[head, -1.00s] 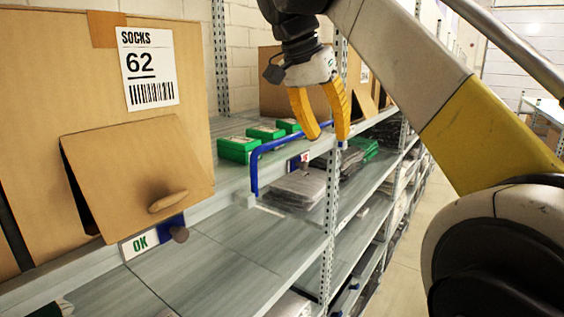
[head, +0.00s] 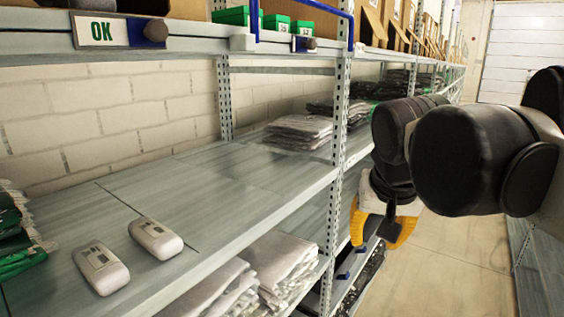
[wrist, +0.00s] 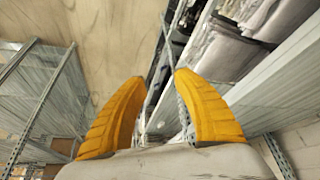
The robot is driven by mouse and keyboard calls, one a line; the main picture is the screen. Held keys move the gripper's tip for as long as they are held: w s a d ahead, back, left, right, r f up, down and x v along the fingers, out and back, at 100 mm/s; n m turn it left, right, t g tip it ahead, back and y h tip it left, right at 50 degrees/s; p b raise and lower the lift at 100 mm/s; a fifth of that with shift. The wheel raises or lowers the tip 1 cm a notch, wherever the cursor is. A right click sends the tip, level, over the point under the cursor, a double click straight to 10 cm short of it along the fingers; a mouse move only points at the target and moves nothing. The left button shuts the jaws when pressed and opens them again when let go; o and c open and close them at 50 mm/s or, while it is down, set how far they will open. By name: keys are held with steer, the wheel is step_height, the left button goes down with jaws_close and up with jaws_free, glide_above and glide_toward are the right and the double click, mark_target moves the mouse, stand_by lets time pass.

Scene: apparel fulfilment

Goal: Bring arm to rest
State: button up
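My gripper (head: 382,226) has yellow fingers and hangs low in the aisle, right of the shelf upright in the head view. My dark arm links fold above it and partly hide it. In the wrist view the two yellow fingers of my gripper (wrist: 158,82) stand apart with nothing between them. The aisle floor and the shelf edges show beyond the fingertips.
A shelf (head: 215,200) at left holds two white packs (head: 157,238) (head: 101,268), green packs (head: 15,240) and folded grey garments (head: 298,130). Metal uprights (head: 336,150) stand close to my gripper. Green boxes (head: 276,21) sit above. The aisle floor (head: 450,255) is clear.

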steer(key=s+f+b, duration=0.3)
steer(key=f+b, duration=0.1)
steer(key=f, duration=0.7)
steer(key=s+d+f+n+t+b, duration=0.1)
steer(key=s+f+b, duration=0.3)
steer(key=f, duration=0.7)
steer(key=s+d+f+n+t+y+b, duration=0.1)
steer(key=s+f+b, duration=0.2)
steer(key=f+b, duration=0.3)
step_height(320, 180, down, 6)
steer(key=shift+s+r, duration=0.25)
